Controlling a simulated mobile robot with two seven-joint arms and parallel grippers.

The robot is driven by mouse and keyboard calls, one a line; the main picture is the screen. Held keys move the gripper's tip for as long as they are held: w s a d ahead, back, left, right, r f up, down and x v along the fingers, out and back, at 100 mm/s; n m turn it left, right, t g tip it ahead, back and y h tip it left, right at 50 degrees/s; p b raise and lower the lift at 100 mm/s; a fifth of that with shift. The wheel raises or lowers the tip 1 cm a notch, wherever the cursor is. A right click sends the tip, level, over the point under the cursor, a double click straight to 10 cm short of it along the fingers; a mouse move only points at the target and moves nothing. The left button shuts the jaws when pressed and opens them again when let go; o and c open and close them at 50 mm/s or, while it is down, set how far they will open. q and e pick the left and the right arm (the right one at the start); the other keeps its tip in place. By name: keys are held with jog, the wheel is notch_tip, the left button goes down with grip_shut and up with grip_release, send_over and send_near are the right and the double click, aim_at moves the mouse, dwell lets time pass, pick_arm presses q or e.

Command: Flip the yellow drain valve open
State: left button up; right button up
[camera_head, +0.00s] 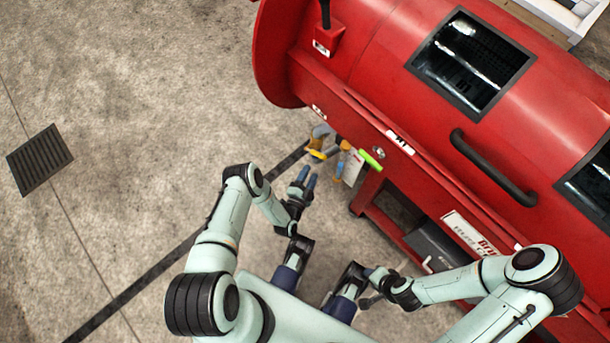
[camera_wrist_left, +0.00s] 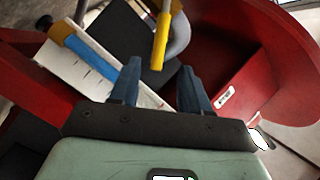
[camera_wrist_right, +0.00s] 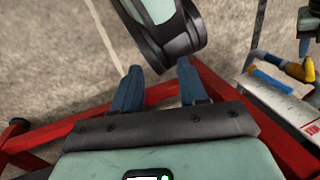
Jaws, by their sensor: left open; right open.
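The yellow drain valve lever (camera_head: 317,154) sits on a grey pipe (camera_head: 321,131) under the near left end of the red machine (camera_head: 375,75). In the left wrist view the yellow lever (camera_wrist_left: 163,38) hangs down toward the gap between my fingers, its end just past the fingertips. My left gripper (camera_head: 307,177) is open and empty, a short way below the lever in the head view and apart from it. My right gripper (camera_head: 371,272) is open and empty, low and away from the valve. The lever also shows at the right wrist view's edge (camera_wrist_right: 308,69).
A blue-and-orange handle (camera_wrist_left: 90,57) lies beside the lever, in front of a white label plate (camera_wrist_left: 75,82). A green handle (camera_head: 370,160) is to the right. The red frame overhangs the valve. Concrete floor on the left is clear, with a drain grate (camera_head: 40,159).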

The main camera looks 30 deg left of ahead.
pick_arm(q)
jog(key=shift+s+d+r, duration=0.1)
jog(key=shift+s, duration=1.55)
pick_arm(e)
jog(key=shift+s+a+r+g, duration=0.3)
jog(key=shift+s+r, duration=0.15)
jog(key=shift+s, duration=0.15)
